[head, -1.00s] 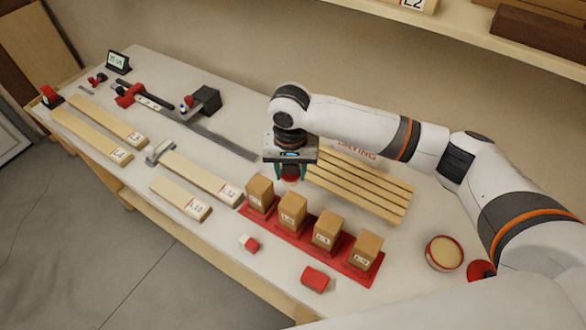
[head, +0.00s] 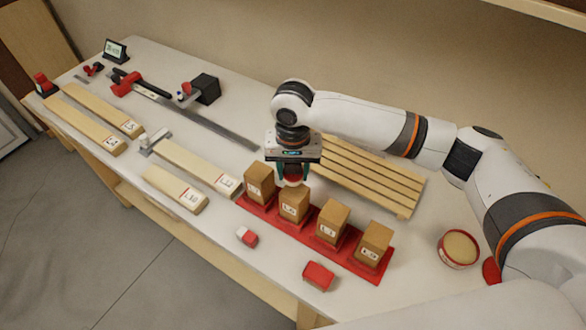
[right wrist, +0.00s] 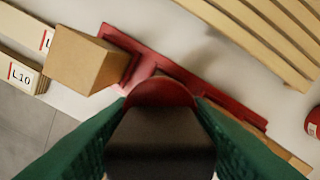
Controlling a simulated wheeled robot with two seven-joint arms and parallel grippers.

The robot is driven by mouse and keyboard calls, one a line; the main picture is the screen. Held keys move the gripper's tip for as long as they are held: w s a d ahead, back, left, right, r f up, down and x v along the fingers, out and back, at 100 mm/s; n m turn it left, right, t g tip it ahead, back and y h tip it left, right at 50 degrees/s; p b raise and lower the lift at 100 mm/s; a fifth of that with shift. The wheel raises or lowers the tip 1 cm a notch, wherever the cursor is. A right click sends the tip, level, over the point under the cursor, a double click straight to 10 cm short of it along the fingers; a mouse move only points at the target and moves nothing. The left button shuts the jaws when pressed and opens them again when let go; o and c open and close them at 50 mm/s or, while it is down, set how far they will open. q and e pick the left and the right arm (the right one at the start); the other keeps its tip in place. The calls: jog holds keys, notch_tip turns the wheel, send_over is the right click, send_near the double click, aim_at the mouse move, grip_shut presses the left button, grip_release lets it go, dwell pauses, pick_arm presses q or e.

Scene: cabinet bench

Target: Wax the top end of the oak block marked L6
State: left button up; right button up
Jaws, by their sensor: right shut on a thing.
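Several upright oak blocks stand in a red rack (head: 382,272). The second from the left (head: 293,207) carries a label that looks like L6, though the print is small. My right gripper (head: 293,178) is shut on a red-and-dark applicator, seen in the right wrist view (right wrist: 160,140) between green fingers. In the head view the applicator's red part is just above or at the top of the second block; I cannot tell whether they touch. That block is hidden behind the applicator in the wrist view. An open round wax tin (head: 459,248) stands at the right. My left gripper is not seen.
The first block (head: 258,184) stands close to the gripper's left. A slatted wooden rack (head: 370,175) lies behind. A red block (head: 318,276) and a small red-and-white piece (head: 246,237) lie in front. Long boards (head: 195,165) lie left.

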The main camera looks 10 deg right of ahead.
jog(key=shift+f, duration=0.95)
dwell(0.5)
